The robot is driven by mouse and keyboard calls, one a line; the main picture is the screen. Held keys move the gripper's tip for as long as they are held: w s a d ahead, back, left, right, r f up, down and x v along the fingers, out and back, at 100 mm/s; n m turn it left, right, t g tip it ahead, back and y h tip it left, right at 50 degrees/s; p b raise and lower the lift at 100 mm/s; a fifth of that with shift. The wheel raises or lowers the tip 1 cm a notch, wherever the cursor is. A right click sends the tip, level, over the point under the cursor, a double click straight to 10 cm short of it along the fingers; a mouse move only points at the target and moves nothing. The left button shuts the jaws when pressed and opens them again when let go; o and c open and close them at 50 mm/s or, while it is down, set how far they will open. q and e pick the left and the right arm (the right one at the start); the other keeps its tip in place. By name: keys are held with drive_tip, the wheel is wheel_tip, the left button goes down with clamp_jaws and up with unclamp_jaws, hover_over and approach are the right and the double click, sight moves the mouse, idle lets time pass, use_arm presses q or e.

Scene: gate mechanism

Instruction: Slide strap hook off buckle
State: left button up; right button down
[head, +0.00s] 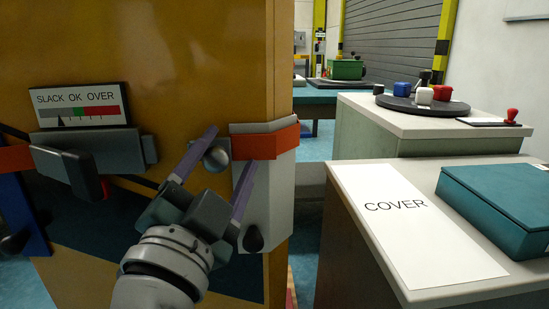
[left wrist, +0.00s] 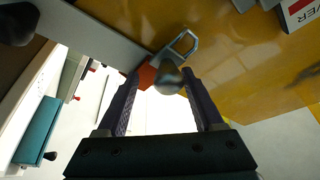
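The grey buckle (head: 95,153) is on the yellow crate's face, with a dark lever (head: 75,172) with a red tip. The orange strap (head: 265,142) wraps the crate's right corner; its end shows in the left wrist view (left wrist: 146,76). A grey metal loop, apparently the strap hook (left wrist: 184,46), lies against the crate with a round silver knob (left wrist: 167,78) in front. The knob also shows in the head view (head: 216,158). My left gripper (head: 228,148) is open, its fingertips either side of the knob; contact is unclear. My right gripper is out of view.
A gauge (head: 80,106) reading SLACK, OK, OVER sits above the buckle, its pointer near SLACK. A pale corner guard (head: 270,200) is under the strap. At right stands a counter with a COVER sheet (head: 405,230) and a teal box (head: 500,200).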

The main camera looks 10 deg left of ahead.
use_arm(q)
drive_tip(key=shift+s, duration=0.1)
drive_tip(key=v, duration=1)
drive_tip(key=shift+p, duration=0.35)
drive_tip(key=shift+a, duration=0.1)
